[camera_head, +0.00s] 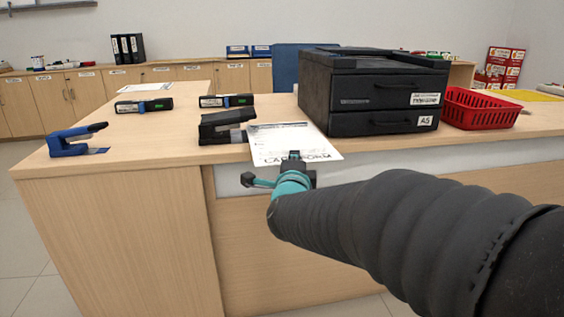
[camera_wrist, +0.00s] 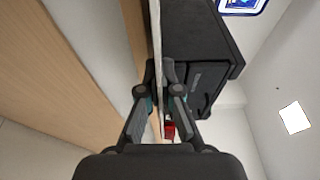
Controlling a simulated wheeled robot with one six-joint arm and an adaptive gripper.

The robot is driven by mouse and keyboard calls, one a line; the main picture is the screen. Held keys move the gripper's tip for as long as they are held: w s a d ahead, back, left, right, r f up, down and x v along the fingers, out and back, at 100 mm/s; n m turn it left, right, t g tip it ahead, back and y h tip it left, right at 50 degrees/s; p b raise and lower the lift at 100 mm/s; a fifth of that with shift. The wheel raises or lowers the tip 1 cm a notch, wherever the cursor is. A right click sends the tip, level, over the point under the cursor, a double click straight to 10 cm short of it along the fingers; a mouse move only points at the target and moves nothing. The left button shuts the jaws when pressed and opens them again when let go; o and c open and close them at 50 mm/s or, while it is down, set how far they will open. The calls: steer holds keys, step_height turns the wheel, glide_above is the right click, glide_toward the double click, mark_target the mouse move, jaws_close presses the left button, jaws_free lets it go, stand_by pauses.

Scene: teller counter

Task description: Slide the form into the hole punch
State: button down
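The form (camera_head: 285,137) is a white printed sheet lying on the counter, its near edge reaching past the counter's front edge. My gripper (camera_head: 293,156) is at that near edge. In the wrist view the sheet shows edge-on as a thin pale strip (camera_wrist: 156,35), and my gripper's fingers (camera_wrist: 160,85) are closed on either side of it. A black desk device with a grey part, seemingly the hole punch (camera_head: 215,128), stands just left of the form, close to its left edge. Its slot cannot be made out.
A black two-drawer unit (camera_head: 372,98) stands right of the form, with a red basket (camera_head: 480,108) beyond it. A blue lever device (camera_head: 72,142) is at the left, and two dark label-bearing devices (camera_head: 144,105) (camera_head: 226,100) lie behind. The counter's left front (camera_head: 150,150) is clear.

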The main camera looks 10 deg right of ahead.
mark_target(286, 144)
steer(key=shift+w+f+p, duration=0.15)
steer(key=shift+w, duration=0.8)
steer(key=shift+w+f+p, duration=0.1)
steer(key=shift+w+p, duration=0.05)
steer(key=shift+w, duration=0.75)
steer(key=shift+w+p, duration=1.6)
steer(key=shift+w, duration=1.25)
steer(key=shift+w+a+f, duration=0.1)
steer(key=shift+a+f, duration=0.1)
steer(key=shift+a, duration=0.05)
steer(key=shift+a+f+b, duration=0.15)
steer(key=shift+a+b, duration=0.25)
steer(key=shift+a, duration=1.7)
steer(key=shift+f+b, duration=0.45)
steer(key=shift+b, duration=0.2)
steer(key=shift+f, duration=0.15)
steer(key=c, duration=1.2)
jaws_free()
steer(key=shift+d, duration=0.1)
steer(key=shift+c, duration=0.2)
steer(key=shift+r, duration=0.4)
